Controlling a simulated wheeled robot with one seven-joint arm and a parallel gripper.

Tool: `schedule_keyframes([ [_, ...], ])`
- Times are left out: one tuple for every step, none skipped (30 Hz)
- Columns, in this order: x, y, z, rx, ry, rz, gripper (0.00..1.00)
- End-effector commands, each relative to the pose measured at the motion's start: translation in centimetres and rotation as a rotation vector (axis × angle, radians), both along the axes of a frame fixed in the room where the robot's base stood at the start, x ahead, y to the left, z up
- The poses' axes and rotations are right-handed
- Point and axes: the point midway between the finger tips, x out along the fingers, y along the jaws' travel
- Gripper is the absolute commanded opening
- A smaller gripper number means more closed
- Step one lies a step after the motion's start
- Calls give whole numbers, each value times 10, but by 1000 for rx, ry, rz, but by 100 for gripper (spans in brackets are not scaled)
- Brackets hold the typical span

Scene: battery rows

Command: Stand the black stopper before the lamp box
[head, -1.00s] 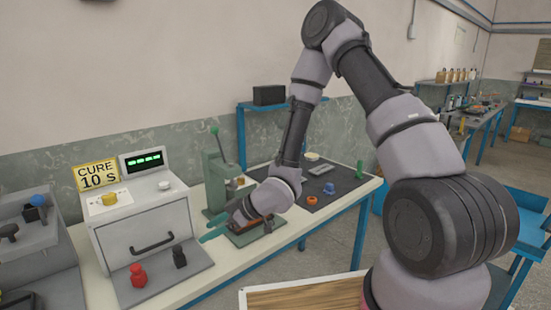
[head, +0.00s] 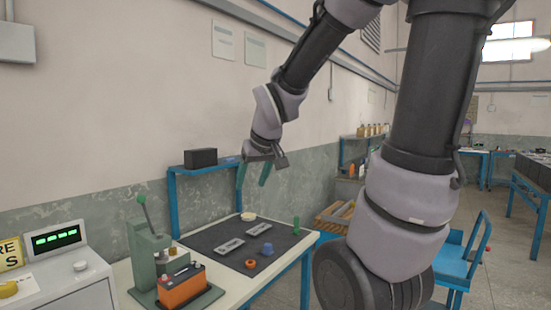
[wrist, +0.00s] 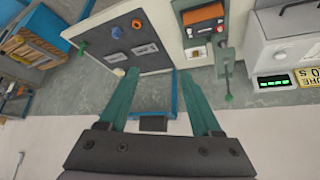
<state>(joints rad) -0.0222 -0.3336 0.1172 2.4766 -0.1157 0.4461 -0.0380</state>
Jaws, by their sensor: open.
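My gripper (head: 253,174) is open and empty, raised in the air above the bench and well apart from its objects. Its two green fingers also show in the wrist view (wrist: 157,76). The white lamp box (head: 72,285), with a green-lit display, is cut off at the lower left of the head view. It also shows in the wrist view (wrist: 283,53) at the upper right. The black stopper is outside both present views.
The dark mat (head: 212,238) bears two grey plates, a blue cap (head: 267,249), an orange ring (head: 251,264) and a green post (head: 296,226). A black box (head: 201,157) sits on the blue shelf.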

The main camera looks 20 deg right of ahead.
Motion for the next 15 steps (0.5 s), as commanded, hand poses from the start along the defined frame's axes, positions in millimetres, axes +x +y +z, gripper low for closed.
schedule_keyframes([
  [-18,-8,19,50,-9,-67,65],
  [-30,-11,27,81,-5,-102,65],
  [-44,-14,37,125,0,-146,65],
  [-54,-15,43,156,4,-174,65],
  [-64,-16,49,186,7,-199,65],
  [-76,-17,55,226,13,-228,65],
  [-85,-17,59,252,17,-247,65],
  [-92,-17,62,276,21,-262,65],
  [-100,-16,66,305,26,-279,65],
  [-105,-16,68,323,29,-289,65],
  [-110,-16,70,338,32,-297,65],
  [-114,-15,71,354,37,-305,65],
  [-117,-15,72,361,37,-308,65],
  [-118,-14,73,367,39,-311,65],
  [-120,-14,73,372,42,-314,65],
])
